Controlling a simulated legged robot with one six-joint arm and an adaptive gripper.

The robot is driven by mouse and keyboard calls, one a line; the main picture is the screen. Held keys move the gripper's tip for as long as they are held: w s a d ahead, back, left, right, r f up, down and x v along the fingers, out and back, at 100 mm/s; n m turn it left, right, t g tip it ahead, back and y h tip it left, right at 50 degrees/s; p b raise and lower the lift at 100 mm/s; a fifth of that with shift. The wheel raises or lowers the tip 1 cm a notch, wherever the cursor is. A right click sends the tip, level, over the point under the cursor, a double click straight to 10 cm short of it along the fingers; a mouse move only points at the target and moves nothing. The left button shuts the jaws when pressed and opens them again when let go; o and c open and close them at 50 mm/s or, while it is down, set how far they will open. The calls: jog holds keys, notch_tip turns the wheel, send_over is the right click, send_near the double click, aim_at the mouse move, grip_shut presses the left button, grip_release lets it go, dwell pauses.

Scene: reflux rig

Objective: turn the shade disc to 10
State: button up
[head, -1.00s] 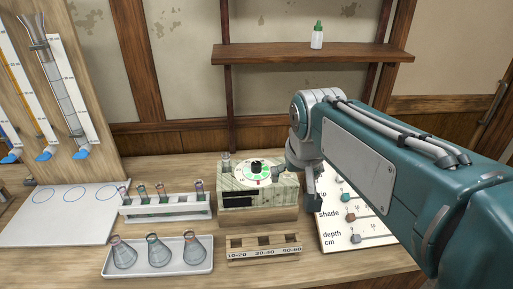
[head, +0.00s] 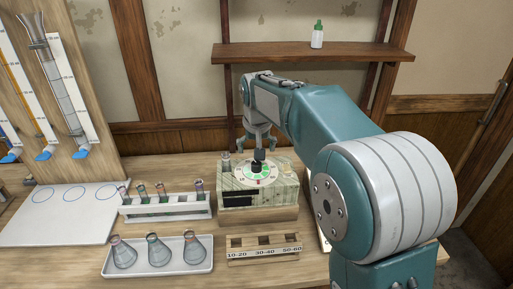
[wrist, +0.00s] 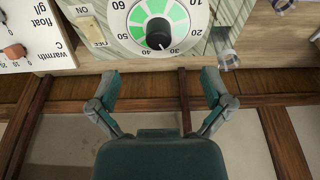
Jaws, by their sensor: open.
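The shade disc (head: 270,175) is a white dial with green shaded sectors on top of a pale patterned box (head: 232,203). The wrist view shows the disc (wrist: 125,42) with numbers around its rim; 60, 50, 40, 30 and 20 are readable. A black knob (wrist: 159,34) stands at its centre, with a small light mark near the 40–30 side. My gripper (head: 258,146) is above the disc, close to the knob, pointing down. In the wrist view my gripper (wrist: 160,78) is open and empty, its fingers spread apart and clear of the knob.
A rack of tubes (head: 165,207) and a tray of flasks (head: 158,269) stand left of the box. A labelled wooden holder (head: 264,257) lies in front. A shelf (head: 280,54) with a bottle (head: 317,36) hangs behind. My arm covers most of the card at right.

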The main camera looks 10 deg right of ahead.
aim_at(256, 163)
jog(key=x, duration=0.7)
jog(key=shift+w+f, duration=0.1)
jog(key=shift+f, duration=0.25)
